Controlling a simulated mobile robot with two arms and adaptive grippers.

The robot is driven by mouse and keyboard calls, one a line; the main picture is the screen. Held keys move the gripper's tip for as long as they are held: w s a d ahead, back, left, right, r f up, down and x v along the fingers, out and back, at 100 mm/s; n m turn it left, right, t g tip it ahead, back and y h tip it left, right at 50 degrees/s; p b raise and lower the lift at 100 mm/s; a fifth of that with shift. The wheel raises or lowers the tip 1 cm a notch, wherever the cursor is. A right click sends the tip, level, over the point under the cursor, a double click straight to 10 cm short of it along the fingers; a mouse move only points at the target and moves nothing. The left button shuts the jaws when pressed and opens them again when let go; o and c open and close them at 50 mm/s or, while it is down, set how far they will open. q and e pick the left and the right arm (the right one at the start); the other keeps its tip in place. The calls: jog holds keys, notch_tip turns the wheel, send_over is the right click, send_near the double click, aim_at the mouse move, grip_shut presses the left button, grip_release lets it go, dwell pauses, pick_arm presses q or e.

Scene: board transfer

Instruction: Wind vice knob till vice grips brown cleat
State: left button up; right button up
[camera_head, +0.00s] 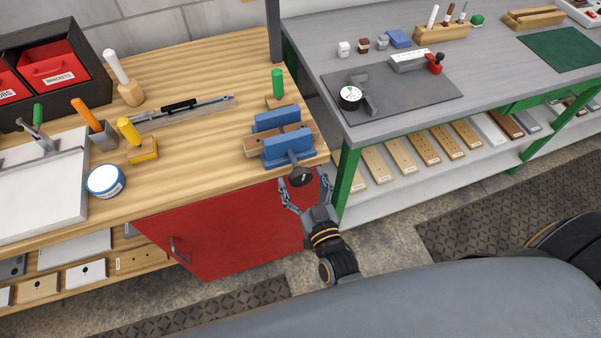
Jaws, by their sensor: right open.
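The blue vice (287,145) sits at the front right corner of the wooden bench. A brown cleat (262,144) lies between its two blue jaws and sticks out to the left; I cannot tell whether the jaws touch it. The dark vice knob (301,176) is at the front of the vice, over the bench edge. My right gripper (303,190) is open, with its fingers pointing up at the knob and spread on either side of it. I cannot tell whether they touch it. My left gripper is not in view.
A green-handled tool (277,84) stands behind the vice. A blue-and-white tin (105,181) and yellow-handled tool (138,143) stand to the left. The red cabinet (225,230) is below the bench. A grey table (455,100) with a green leg stands close on the right.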

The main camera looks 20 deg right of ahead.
jog(key=shift+w, duration=0.6)
jog(key=c, duration=1.2)
jog(key=shift+m, duration=0.3)
jog(key=m+p, duration=0.1)
jog(key=m, duration=0.3)
jog(key=shift+a+m, duration=0.1)
jog(key=shift+m, duration=0.2)
jog(key=m, duration=0.5)
jog(key=shift+r, duration=0.1)
jog(key=shift+m, duration=0.4)
